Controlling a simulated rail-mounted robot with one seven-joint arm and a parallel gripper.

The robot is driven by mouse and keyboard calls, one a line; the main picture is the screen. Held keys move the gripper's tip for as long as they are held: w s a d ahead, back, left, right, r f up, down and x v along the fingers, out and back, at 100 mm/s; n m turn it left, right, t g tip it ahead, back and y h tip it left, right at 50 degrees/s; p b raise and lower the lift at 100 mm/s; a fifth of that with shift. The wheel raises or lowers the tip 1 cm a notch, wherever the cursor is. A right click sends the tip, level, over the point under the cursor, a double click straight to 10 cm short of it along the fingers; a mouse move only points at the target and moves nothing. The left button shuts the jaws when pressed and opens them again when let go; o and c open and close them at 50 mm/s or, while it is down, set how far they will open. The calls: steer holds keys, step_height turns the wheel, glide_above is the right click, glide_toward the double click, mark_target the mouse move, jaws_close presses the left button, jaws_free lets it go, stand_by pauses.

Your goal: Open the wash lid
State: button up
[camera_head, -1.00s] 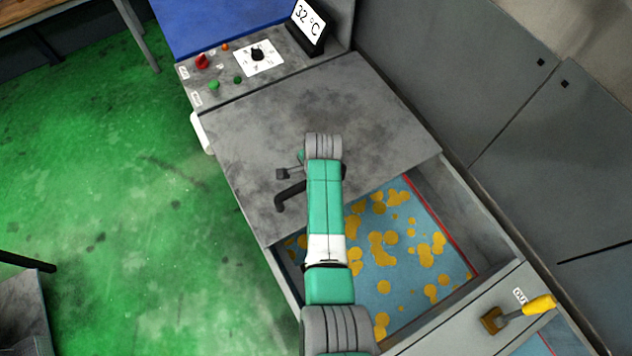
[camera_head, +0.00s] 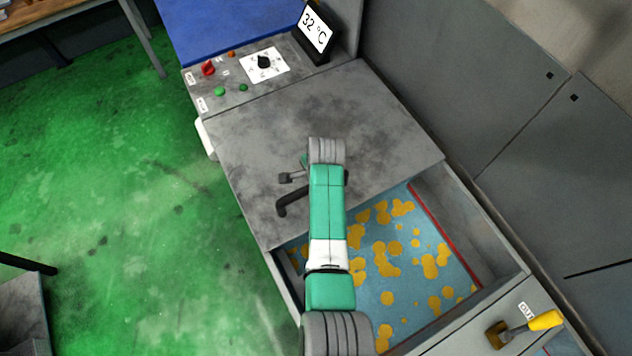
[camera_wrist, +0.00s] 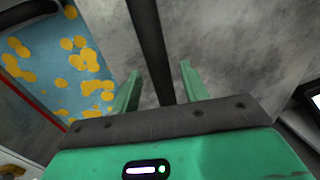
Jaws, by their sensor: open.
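The wash lid (camera_head: 370,115) is a flat grey plate, partly drawn back over a basin (camera_head: 400,265) with a blue, yellow-spotted inside. The near part of the basin is uncovered. The lid's black bar handle (camera_head: 289,200) stands near its front edge, partly hidden by my arm. My gripper (camera_wrist: 160,84) is open over the lid. In the wrist view, the dark handle bar (camera_wrist: 150,45) runs between its two green fingers, with a visible gap on each side. In the head view, my arm hides most of the gripper.
A control panel (camera_head: 225,80) with knobs, buttons and a 32 °C display (camera_head: 316,30) lies beyond the lid. A yellow-handled lever (camera_head: 530,325) stands at lower right. Grey cabinet walls (camera_head: 470,80) rise on the right. Open green floor (camera_head: 110,190) lies to the left.

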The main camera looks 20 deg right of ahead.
step_height(320, 180, up, 8)
steer(key=s, duration=0.1)
steer(key=shift+s+f+p, duration=0.25)
steer(key=shift+p, duration=0.15)
steer(key=shift+d, duration=0.1)
steer(key=w+a+r+n+t+h+p, duration=0.15)
steer(key=r+t, duration=0.25)
steer(key=r, duration=0.7)
steer(key=w+a+r+n+t+p, duration=0.1)
steer(key=w+r+n+t, duration=0.2)
steer(key=r, duration=0.9)
steer(key=w+a+r+n+t+h+p, duration=0.1)
steer(key=w+a+r+n+t+p, duration=0.2)
steer(key=r, duration=0.8)
steer(key=s+a+r+n+t+p, duration=0.1)
steer(key=s+a+r+n+t, duration=0.2)
steer(key=r, duration=0.7)
steer(key=s+a+r+n+t, duration=0.2)
steer(key=s+r+t, duration=0.25)
steer(key=r, duration=0.65)
steer(key=s+a+r+n+t+y+p, duration=0.1)
steer(key=s+a+r+n+t, duration=0.3)
steer(key=s+r, duration=0.8)
steer(key=shift+s+a+r+t+y, duration=0.35)
steer(key=shift+s+a+t+y, duration=0.3)
steer(key=shift+s+y, duration=0.25)
